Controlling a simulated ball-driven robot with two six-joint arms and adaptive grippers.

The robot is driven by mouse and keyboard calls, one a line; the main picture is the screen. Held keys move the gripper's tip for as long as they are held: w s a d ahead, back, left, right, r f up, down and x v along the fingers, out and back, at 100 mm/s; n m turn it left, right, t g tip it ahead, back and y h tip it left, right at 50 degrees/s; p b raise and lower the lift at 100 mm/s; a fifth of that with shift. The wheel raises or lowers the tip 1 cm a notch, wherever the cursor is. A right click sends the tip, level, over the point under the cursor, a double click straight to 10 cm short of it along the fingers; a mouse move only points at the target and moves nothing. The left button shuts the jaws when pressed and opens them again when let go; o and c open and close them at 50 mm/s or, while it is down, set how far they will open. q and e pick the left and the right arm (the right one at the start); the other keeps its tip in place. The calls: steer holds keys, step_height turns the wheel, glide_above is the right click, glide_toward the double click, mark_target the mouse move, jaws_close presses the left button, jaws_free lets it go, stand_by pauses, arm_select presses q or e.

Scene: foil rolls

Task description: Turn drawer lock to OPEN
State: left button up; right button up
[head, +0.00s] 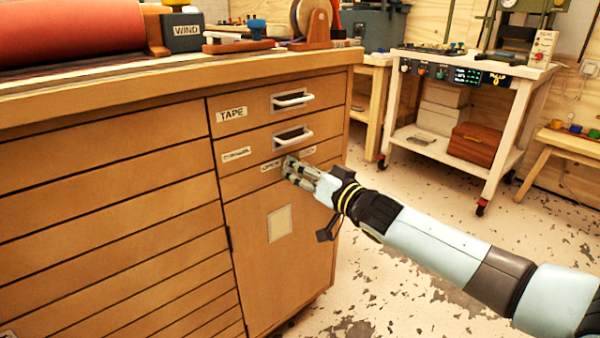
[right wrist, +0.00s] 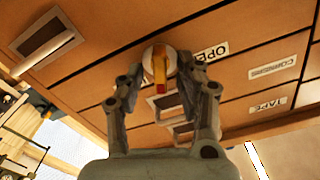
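The drawer lock is a round pale knob (right wrist: 152,62) with a yellow bar and red end, on the wooden cabinet front in the right wrist view. The bar's red end points toward the bottom of that picture. The OPEN label (right wrist: 212,51) is right of the knob; it also shows in the head view (head: 271,165). My right gripper (head: 288,167) is at the cabinet front and hides the knob in the head view. In the right wrist view its fingers (right wrist: 158,74) stand apart on either side of the knob; contact is unclear. My left gripper is out of view.
The cabinet (head: 100,190) has a TAPE drawer (head: 232,114) and another labelled drawer above the lock, both with recessed handles. A lower door (head: 279,223) has a pale square. A white wheeled cart (head: 470,67) stands behind at right. The floor between is clear.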

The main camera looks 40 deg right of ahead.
steer(key=shift+w, duration=0.3)
jaws_close()
